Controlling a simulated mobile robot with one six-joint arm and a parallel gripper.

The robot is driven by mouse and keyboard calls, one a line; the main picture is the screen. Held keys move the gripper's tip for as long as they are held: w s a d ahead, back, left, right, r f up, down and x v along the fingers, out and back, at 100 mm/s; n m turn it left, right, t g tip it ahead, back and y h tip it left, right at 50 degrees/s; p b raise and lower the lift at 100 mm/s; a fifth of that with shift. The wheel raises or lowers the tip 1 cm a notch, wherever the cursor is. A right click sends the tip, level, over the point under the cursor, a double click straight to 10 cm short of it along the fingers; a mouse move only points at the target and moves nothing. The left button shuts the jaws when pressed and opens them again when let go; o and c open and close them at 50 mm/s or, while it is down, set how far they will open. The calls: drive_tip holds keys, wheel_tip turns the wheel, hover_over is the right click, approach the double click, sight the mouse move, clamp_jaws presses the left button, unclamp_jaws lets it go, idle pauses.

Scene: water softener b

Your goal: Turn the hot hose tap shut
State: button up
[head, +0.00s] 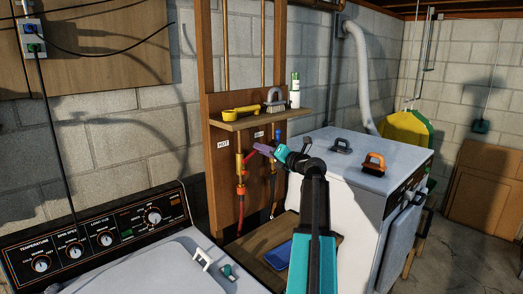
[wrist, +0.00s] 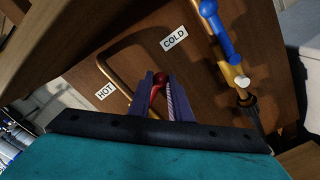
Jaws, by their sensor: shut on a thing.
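The hot hose tap has a red handle (wrist: 159,79), which shows between the two finger tips in the wrist view. Its brass body (head: 239,165) and red hose stand on the wooden panel below the HOT label in the head view. My gripper (head: 255,149) reaches in from the right, its purple fingers at the tap. In the wrist view my gripper (wrist: 160,85) is shut on the red handle. The fingers hide much of the handle, so I cannot tell its exact angle.
The cold tap's blue handle (wrist: 217,35) is to the right of my fingers. A washer (head: 150,265) and a white dryer (head: 350,165) stand on either side.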

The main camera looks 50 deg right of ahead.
drive_tip(key=shift+o, duration=0.2)
drive_tip(key=shift+d+f, duration=0.2)
drive_tip(key=shift+f, duration=0.3)
drive_tip(key=shift+o, duration=0.2)
drive_tip(key=shift+d+f+b, duration=0.25)
drive_tip(key=shift+f+b, duration=0.45)
drive_tip(key=shift+f, duration=0.4)
drive_tip(key=o, duration=0.9)
drive_tip(key=shift+r, duration=0.1)
drive_tip(key=shift+s, duration=0.15)
drive_tip(key=s+a+b, duration=0.1)
drive_tip(key=s+b, duration=0.2)
drive_tip(key=s, duration=1)
drive_tip(key=shift+s+b, duration=0.25)
drive_tip(key=shift+b, duration=0.15)
drive_tip(key=shift+s, duration=0.1)
